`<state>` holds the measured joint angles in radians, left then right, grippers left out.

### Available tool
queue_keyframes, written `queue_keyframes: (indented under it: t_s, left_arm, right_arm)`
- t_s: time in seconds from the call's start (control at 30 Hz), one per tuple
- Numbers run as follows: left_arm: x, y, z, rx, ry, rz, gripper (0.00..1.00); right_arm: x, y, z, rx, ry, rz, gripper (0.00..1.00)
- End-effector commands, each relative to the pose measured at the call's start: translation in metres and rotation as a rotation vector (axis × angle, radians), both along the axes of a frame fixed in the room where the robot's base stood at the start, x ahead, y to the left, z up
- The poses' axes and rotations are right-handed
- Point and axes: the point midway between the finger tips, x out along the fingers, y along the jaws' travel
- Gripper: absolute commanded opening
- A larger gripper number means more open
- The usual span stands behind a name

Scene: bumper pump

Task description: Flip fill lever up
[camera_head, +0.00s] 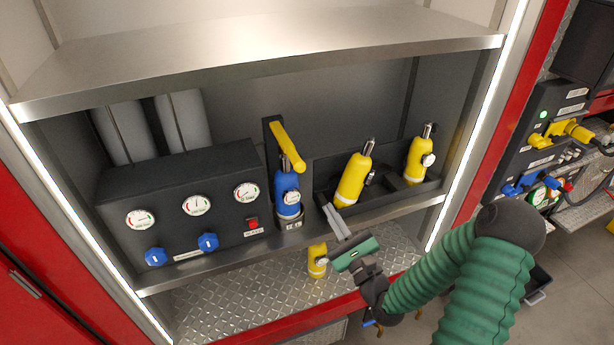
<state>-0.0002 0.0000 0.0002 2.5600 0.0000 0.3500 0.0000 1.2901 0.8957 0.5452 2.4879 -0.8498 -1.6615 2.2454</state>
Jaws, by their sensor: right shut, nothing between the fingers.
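A yellow lever (286,147) is mounted on a dark upright bracket in the middle of the shelf bay. It slopes from upper left down to lower right, its lower end over the blue bottle (285,184). No readable label marks it as the fill lever. My right gripper (332,216), with a green body, is shut and empty. In the picture it is below and right of the lever, apart from it, in front of the shelf edge. My left gripper is not in view.
A dark gauge panel (185,222) with blue knobs stands left of the bottle. Yellow bottles (353,180) (415,160) stand in a black tray to the right. Another yellow bottle (316,262) is below. A metal shelf (260,50) overhangs the bay. A side panel (540,150) has yellow and blue fittings.

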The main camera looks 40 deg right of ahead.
Motion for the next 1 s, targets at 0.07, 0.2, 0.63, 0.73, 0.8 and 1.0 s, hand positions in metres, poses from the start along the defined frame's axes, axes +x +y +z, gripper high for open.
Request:
queue_keyframes:
  t_s: [0.07, 0.2, 0.63, 0.73, 0.8, 1.0]
  left_arm:
    - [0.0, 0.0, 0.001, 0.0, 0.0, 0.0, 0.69]
    - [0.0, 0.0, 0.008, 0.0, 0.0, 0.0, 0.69]
    - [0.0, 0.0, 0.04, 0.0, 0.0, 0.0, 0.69]
    - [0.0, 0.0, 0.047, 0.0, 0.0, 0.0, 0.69]
    - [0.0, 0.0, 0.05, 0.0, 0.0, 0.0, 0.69]
    - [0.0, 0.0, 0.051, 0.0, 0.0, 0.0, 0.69]
  right_arm:
    - [0.002, 0.001, 0.002, -0.002, 0.0, 0.002, 0.0]
    - [0.019, -0.001, 0.009, -0.004, -0.001, 0.002, 0.0]
    - [0.097, -0.006, 0.044, -0.003, 0.002, 0.003, 0.0]
    - [0.096, 0.001, 0.057, -0.002, 0.002, 0.002, 0.0]
    - [0.096, 0.004, 0.062, -0.002, 0.001, 0.001, 0.0]
    - [0.097, 0.008, 0.064, -0.003, 0.003, 0.0, 0.0]
